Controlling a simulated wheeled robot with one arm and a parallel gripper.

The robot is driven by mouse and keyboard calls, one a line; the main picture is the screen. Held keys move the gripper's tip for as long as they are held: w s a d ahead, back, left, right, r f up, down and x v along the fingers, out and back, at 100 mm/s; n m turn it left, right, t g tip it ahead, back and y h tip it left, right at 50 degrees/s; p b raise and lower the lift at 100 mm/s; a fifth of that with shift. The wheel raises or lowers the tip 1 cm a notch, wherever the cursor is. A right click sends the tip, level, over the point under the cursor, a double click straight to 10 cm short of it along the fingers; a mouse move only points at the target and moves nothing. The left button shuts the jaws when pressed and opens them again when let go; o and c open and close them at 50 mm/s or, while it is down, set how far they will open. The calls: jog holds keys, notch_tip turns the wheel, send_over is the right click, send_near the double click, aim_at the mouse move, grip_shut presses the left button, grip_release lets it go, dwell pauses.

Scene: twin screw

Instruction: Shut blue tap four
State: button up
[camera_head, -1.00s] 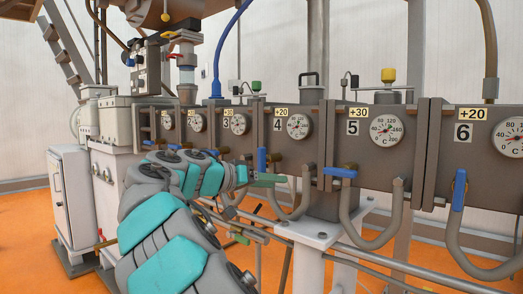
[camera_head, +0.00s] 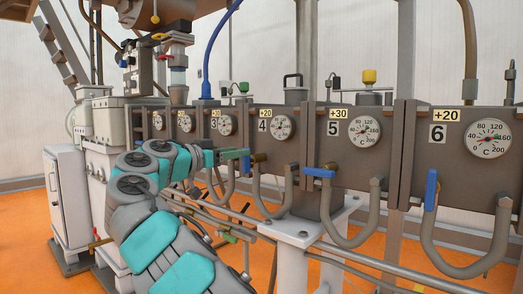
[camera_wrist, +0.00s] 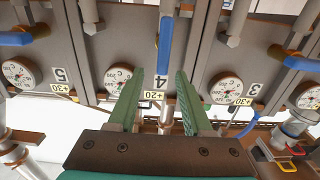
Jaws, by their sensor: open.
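Blue tap four (camera_wrist: 165,45) is a long blue lever on the panel marked 4. In the wrist view it stands lengthwise, its lower end just between the tips of my gripper's green fingers. In the head view only a small blue part of this tap (camera_head: 246,164) shows behind a finger. My gripper (camera_head: 238,154) is open in front of panel 4, one finger on each side of the lever in the wrist view (camera_wrist: 160,77). I cannot tell whether a finger touches it.
Blue tap five (camera_head: 319,173) lies level to the right, and blue tap six (camera_head: 431,189) hangs upright further right. Tap three (camera_wrist: 303,63) lies roughly level in the wrist view. Curved grey pipes (camera_head: 352,240) stick out below the panels. A white post (camera_head: 300,236) stands in front.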

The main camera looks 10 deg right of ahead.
jog(key=p+x, duration=0.1)
jog(key=x, duration=0.6)
jog(key=shift+w+d+f, duration=0.1)
jog(key=shift+w, duration=0.2)
grip_shut()
dwell(0.4)
